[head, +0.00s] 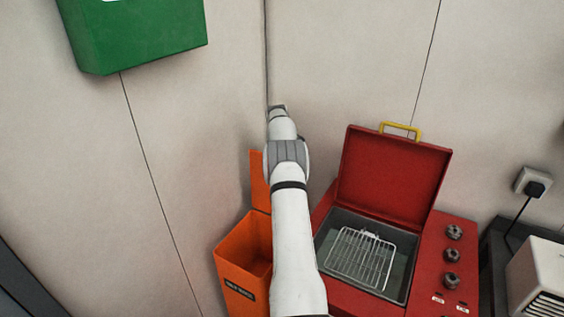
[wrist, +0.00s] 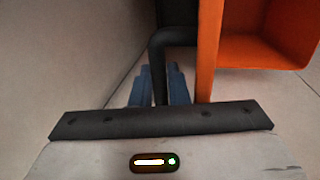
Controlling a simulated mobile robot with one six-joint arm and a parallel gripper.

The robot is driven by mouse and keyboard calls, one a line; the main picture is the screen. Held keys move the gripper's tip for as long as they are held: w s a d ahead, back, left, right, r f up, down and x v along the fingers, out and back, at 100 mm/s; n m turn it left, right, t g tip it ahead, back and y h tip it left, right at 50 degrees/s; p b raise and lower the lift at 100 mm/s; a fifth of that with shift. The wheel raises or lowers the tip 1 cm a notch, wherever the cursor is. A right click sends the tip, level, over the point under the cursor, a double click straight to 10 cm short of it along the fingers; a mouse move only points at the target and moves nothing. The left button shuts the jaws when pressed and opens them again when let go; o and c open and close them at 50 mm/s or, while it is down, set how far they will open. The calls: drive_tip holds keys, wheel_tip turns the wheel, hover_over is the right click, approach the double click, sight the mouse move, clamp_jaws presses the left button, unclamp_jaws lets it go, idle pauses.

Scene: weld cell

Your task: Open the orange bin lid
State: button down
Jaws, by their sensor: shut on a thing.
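The orange bin (head: 243,262) stands against the wall, left of my arm, and its top is open. Its orange lid (head: 260,180) stands upright at the back, partly hidden by my arm. In the wrist view, the lid (wrist: 208,50) shows as a narrow upright edge, with the open bin (wrist: 265,52) to its right. A black bent handle (wrist: 175,38) sits beside the lid on its left. My gripper (wrist: 159,72) has its blue fingers shut on the handle. In the head view, my arm hides the fingers.
A red machine (head: 395,175) with its own raised lid and a wire basket (head: 360,258) stands close right of my arm. A green box (head: 140,35) hangs on the wall at upper left. A wall socket (head: 533,183) and a pale device (head: 540,280) are at far right.

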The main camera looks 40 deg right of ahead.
drive_tip(key=shift+w+a, duration=0.1)
drive_tip(key=shift+w, duration=0.1)
drive_tip(key=c, duration=1.8)
unclamp_jaws()
drive_tip(key=shift+c, duration=0.2)
drive_tip(key=shift+o, duration=2.2)
drive_tip(key=shift+s+d, duration=0.2)
drive_tip(key=shift+d, duration=0.05)
drive_tip(key=shift+r, duration=0.3)
wheel_tip(320, 180, up, 7)
drive_tip(key=a+b, duration=0.1)
drive_tip(key=b, duration=0.1)
drive_tip(key=shift+s+a, duration=0.2)
drive_tip(key=shift+s, duration=0.1)
